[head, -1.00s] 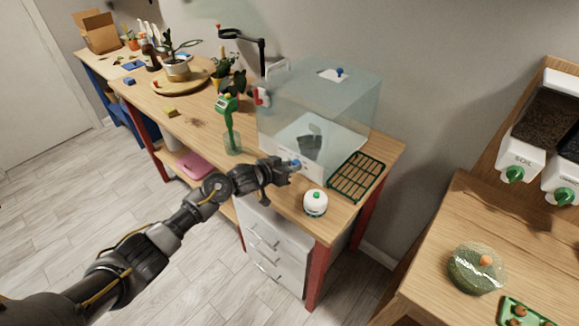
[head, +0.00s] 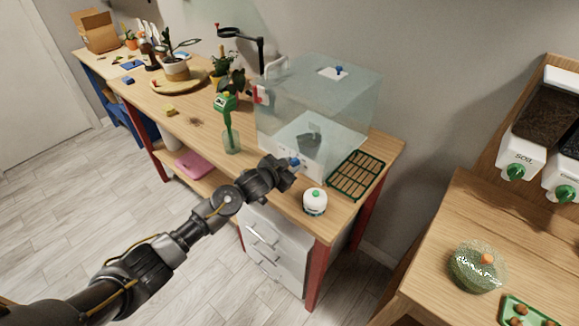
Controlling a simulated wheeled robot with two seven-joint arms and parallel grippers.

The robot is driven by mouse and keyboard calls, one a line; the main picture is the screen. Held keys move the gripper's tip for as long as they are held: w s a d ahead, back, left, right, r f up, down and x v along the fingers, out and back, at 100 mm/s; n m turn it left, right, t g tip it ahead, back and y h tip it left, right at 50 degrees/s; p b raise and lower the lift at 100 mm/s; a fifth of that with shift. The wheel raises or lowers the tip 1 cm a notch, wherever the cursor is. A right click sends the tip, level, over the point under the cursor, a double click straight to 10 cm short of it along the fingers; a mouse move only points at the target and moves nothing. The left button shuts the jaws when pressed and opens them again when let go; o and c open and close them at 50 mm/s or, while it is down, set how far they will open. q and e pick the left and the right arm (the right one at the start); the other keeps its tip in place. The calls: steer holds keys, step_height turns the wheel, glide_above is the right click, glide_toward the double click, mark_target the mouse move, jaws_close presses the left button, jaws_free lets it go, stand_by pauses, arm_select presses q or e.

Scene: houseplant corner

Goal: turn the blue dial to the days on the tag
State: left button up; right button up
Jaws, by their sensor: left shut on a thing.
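The blue dial (head: 295,161) is a small knob on the front of the white base of a clear propagator box (head: 318,95). My left gripper (head: 288,167) is at the dial and shut on it, its fingers partly covering it. The dial's pointer and any marks around it are too small to read. I cannot make out a tag with days; a small red and white piece (head: 261,95) hangs at the box's left side, its writing unreadable. My right gripper is not in view.
A white round timer with a green knob (head: 315,201) stands right of the gripper, near the table's front edge. A green rack (head: 357,175) lies beside the box.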

arm_select(q)
steer(key=shift+f+m, duration=0.1)
steer(key=shift+m, duration=0.3)
steer(key=shift+y+b, duration=0.3)
steer(key=o, duration=1)
steer(key=shift+s, duration=0.15)
steer(key=b+v, duration=0.1)
steer(key=v, duration=0.9)
steer(key=shift+s+a, duration=0.1)
steer(key=shift+s, duration=0.25)
